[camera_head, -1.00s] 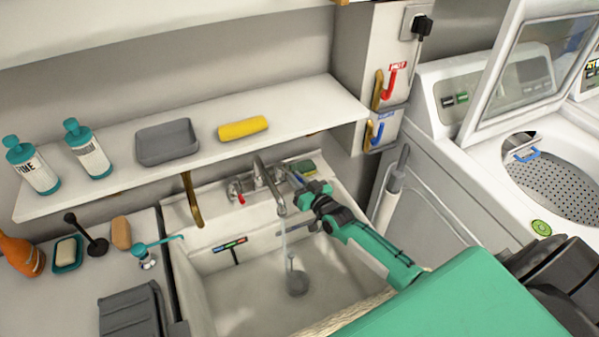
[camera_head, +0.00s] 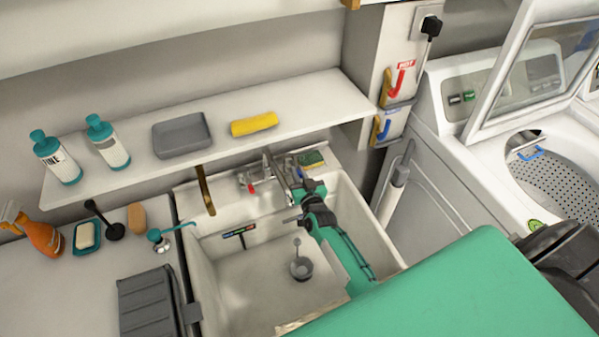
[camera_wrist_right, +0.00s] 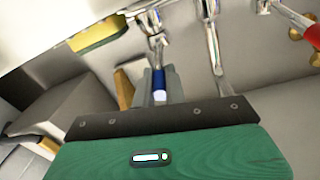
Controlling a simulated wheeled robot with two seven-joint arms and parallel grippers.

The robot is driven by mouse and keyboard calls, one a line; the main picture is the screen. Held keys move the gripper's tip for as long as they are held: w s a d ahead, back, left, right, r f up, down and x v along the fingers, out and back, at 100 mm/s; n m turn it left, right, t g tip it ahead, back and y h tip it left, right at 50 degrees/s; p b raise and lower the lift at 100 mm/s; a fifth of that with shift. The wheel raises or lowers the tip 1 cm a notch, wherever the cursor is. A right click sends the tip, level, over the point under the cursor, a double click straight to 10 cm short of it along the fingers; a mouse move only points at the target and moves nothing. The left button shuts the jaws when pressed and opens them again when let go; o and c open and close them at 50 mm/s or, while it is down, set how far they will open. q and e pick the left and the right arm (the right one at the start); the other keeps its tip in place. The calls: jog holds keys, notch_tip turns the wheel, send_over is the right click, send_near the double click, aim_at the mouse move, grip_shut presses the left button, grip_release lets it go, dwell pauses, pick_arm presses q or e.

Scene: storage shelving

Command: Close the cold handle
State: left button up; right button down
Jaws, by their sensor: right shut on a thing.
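The cold handle (camera_wrist_right: 159,88), a chrome lever with a blue tip, shows in the right wrist view between my fingers. My right gripper (camera_wrist_right: 156,84) is shut on it. In the head view my green right arm reaches across the sink, and the gripper (camera_head: 298,188) is at the right side of the tap; it largely hides the handle there. The tap's chrome spout (camera_wrist_right: 213,50) stands beside the gripper. The hot handle (camera_wrist_right: 293,15), with a red end, is farther right in the wrist view. I see no clear water stream. My left gripper is out of view.
The white sink (camera_head: 207,275) lies below the tap, with a drain plug (camera_head: 301,267) inside. A shelf (camera_head: 300,95) holding bottles, a grey tray and a yellow roll overhangs the back. A green-yellow sponge (camera_head: 311,159) lies near the tap. A washing machine (camera_head: 432,180) stands right.

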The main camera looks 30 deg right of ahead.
jog(key=shift+w+r, duration=0.1)
jog(key=shift+r, duration=0.15)
jog(key=c, duration=1.6)
grip_release()
jog(key=shift+o, duration=0.7)
jog(key=shift+f, duration=0.15)
jog(key=s+a+b, duration=0.1)
jog(key=s+b, duration=0.1)
jog(key=s, duration=1.2)
jog(key=shift+a, duration=0.3)
jog(key=shift+w, duration=0.1)
